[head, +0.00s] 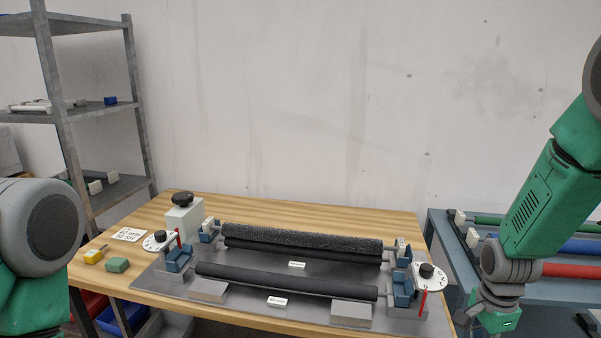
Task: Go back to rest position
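My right arm comes in from the right edge. My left arm shows only as a grey and green joint at the lower left edge. My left gripper is outside the view. The plate processor (150,277) stands on the table, with two dark rollers (300,243) together at the back and one smooth black roller (290,281) in front.
White dials (428,284) with black knobs and red pointers flank the rollers. A white box (184,220) with a black knob stands at the back left. A metal shelf (70,115) and a roller rack (455,245) flank the table.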

